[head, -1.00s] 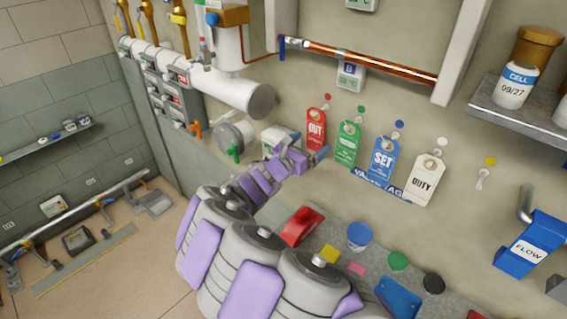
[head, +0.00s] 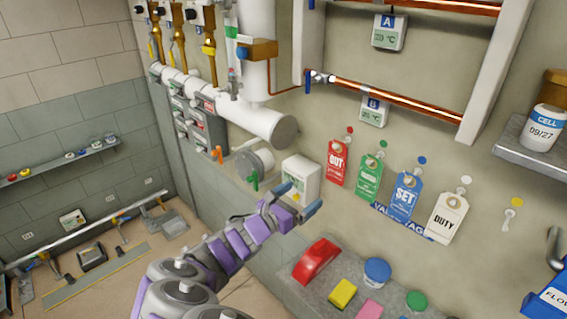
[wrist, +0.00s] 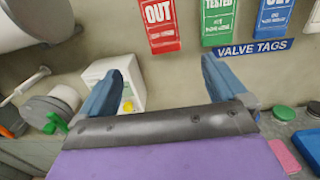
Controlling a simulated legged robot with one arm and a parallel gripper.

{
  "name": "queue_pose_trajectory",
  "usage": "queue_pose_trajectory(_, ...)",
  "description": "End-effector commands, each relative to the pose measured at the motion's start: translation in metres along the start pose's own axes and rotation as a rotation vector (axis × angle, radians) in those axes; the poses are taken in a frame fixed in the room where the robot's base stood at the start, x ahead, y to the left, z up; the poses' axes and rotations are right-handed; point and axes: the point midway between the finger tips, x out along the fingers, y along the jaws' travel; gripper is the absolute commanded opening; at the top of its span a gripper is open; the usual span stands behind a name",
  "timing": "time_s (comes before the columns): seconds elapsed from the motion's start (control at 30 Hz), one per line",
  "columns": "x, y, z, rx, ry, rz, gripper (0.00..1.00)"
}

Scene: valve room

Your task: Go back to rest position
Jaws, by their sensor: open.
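My gripper (head: 298,200) is open, with its two blue fingers apart and nothing between them. In the head view it hovers in front of a white box (head: 300,178) on the wall ledge. In the wrist view the gripper (wrist: 163,85) shows both fingers spread, the left one partly covering the white box (wrist: 127,75). The red OUT tag (head: 338,164) hangs on the wall above and right of the fingers, apart from them.
Green, blue SET (head: 404,197) and white DUTY (head: 446,217) tags hang to the right. A red object (head: 316,261), a yellow block (head: 343,293) and a blue-lidded jar (head: 376,271) stand on the ledge below. Pipes and valves line the wall at left; floor (head: 190,262) shows at lower left.

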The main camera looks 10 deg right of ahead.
Motion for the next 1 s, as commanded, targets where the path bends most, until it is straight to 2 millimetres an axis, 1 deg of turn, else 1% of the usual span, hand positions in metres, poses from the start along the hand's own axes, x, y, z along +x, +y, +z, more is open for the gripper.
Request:
queue_pose_trajectory(0.07,0.002,-0.004,0.001,0.012,0.003,-0.011,0.99)
queue_pose_trajectory(0.17,0.011,-0.025,0.007,0.079,0.018,-0.072,0.99)
queue_pose_trajectory(0.27,0.025,-0.069,0.015,0.212,0.05,-0.195,0.99)
queue_pose_trajectory(0.3,0.029,-0.092,0.018,0.283,0.066,-0.257,0.99)
queue_pose_trajectory(0.33,0.032,-0.11,0.018,0.337,0.081,-0.309,0.99)
queue_pose_trajectory(0.37,0.034,-0.128,0.018,0.393,0.094,-0.361,0.99)
queue_pose_trajectory(0.4,0.034,-0.152,0.017,0.467,0.113,-0.431,0.99)
queue_pose_trajectory(0.47,0.031,-0.185,0.011,0.572,0.141,-0.534,0.99)
queue_pose_trajectory(0.5,0.027,-0.206,0.008,0.643,0.159,-0.6,0.99)
queue_pose_trajectory(0.57,0.018,-0.232,-0.002,0.745,0.191,-0.699,0.99)
queue_pose_trajectory(0.6,0.01,-0.249,-0.008,0.812,0.213,-0.764,0.99)
queue_pose_trajectory(0.67,-0.004,-0.271,-0.02,0.905,0.246,-0.862,0.99)
queue_pose_trajectory(0.7,-0.015,-0.284,-0.028,0.966,0.268,-0.925,0.99)
queue_pose_trajectory(0.77,-0.033,-0.3,-0.041,1.053,0.305,-1.023,0.99)
queue_pose_trajectory(0.83,-0.056,-0.315,-0.056,1.151,0.351,-1.133,0.99)
queue_pose_trajectory(0.87,-0.066,-0.32,-0.062,1.188,0.374,-1.179,0.99)
queue_pose_trajectory(0.9,-0.081,-0.325,-0.071,1.238,0.403,-1.24,0.99)
queue_pose_trajectory(0.97,-0.104,-0.331,-0.083,1.304,0.451,-1.334,0.99)
queue_pose_trajectory(1.0,-0.12,-0.333,-0.09,1.347,0.484,-1.394,0.99)
